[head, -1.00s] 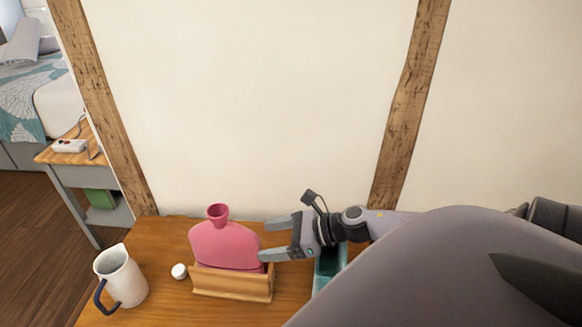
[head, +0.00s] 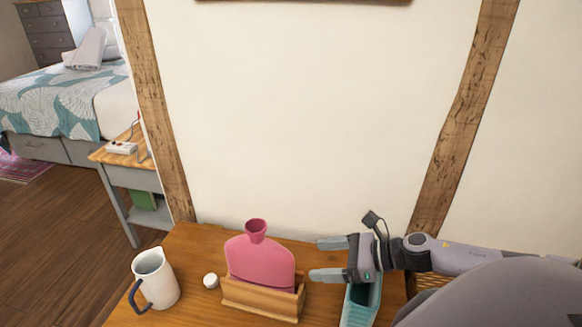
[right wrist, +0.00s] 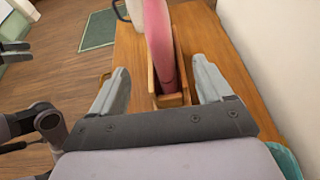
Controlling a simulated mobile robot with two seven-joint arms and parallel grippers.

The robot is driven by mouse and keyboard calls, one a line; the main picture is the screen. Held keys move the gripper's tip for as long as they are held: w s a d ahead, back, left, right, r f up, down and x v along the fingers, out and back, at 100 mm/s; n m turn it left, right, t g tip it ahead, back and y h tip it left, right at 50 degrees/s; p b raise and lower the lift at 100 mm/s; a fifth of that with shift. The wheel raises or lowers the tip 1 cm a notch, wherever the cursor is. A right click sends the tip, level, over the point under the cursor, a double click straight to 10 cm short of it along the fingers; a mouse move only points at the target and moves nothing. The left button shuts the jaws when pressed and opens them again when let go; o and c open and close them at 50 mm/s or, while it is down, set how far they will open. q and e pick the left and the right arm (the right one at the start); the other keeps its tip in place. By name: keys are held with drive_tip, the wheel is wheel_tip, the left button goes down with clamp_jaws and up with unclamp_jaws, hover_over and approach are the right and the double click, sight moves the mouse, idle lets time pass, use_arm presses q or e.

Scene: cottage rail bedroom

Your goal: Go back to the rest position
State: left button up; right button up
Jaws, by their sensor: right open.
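My right gripper (head: 323,259) is open and empty, just right of a pink hot-water bottle (head: 259,262) in the head view. The bottle stands upright in a small wooden holder (head: 262,299) on the wooden table. In the right wrist view the bottle (right wrist: 160,45) lies ahead, between the lines of the open fingers, with a gap to the fingertips. Part of my left arm shows at the left edge of the right wrist view, with its gripper (right wrist: 14,52) small and cut off; its opening is unclear.
A white jug (head: 155,280) with a blue handle and a small white round object (head: 210,281) stand left of the holder. A teal container (head: 360,303) sits below my right gripper. The wall is close behind the table; a side table (head: 130,165) stands at left.

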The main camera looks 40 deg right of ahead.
drive_tip(key=s+a+n+h+p, duration=0.3)
drive_tip(key=s+a+n+p, duration=0.2)
drive_tip(key=n, duration=1)
drive_tip(key=s+a+n+h+p, duration=0.3)
drive_tip(key=a+n, duration=0.6)
drive_tip(key=n, duration=0.6)
drive_tip(key=s+p, duration=0.2)
drive_tip(key=p, duration=0.1)
drive_tip(key=shift+a+f+n, duration=0.3)
drive_tip(key=shift+f, duration=0.1)
